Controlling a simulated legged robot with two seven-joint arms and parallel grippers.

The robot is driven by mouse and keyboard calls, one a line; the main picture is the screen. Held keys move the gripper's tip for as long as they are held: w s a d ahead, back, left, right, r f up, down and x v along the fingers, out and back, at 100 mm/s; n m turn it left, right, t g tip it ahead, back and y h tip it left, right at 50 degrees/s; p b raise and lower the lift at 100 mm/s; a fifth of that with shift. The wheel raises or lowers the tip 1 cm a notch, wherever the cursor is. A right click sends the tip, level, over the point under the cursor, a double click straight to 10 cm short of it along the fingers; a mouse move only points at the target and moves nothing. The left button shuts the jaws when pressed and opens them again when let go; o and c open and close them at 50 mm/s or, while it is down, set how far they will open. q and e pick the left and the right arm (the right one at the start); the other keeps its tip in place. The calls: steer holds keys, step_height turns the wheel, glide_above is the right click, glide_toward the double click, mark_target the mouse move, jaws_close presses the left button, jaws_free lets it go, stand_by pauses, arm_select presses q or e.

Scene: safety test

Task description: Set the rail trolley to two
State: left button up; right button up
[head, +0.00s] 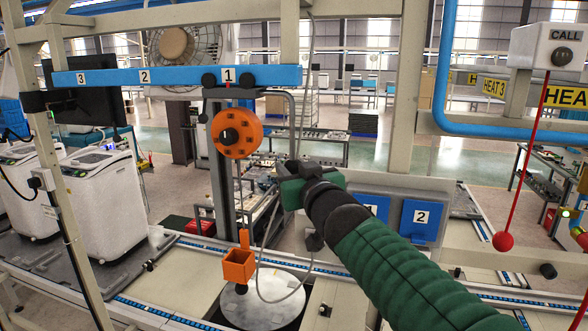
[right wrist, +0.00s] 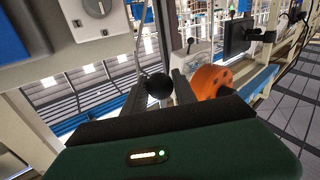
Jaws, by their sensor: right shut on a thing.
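The blue rail (head: 185,76) carries the labels 3, 2 and 1 from left to right. The trolley's black wheels (head: 208,80) sit either side of label 1, with a red mark below it. An orange drum (head: 237,134) hangs under the trolley, and an orange block (head: 239,266) hangs lower. My right gripper (head: 291,172) is to the right of the drum, below the rail. In the right wrist view its fingers close on a black ball knob (right wrist: 160,88). The drum (right wrist: 210,80) is just right of the fingers there. My left gripper is not in view.
A cream post (head: 407,95) stands right of the rail. A red ball on a cord (head: 503,241) hangs from the CALL box (head: 560,46). Blue panels, one marked 2 (head: 420,220), sit behind my right arm. A thin cable loops near the gripper. White machines (head: 100,195) stand left.

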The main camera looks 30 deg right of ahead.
steer(key=shift+w+a, duration=0.25)
jaws_close()
steer(key=shift+s+d, duration=0.25)
steer(key=shift+d, duration=0.05)
steer(key=shift+a+f, duration=0.1)
stand_by(0.4)
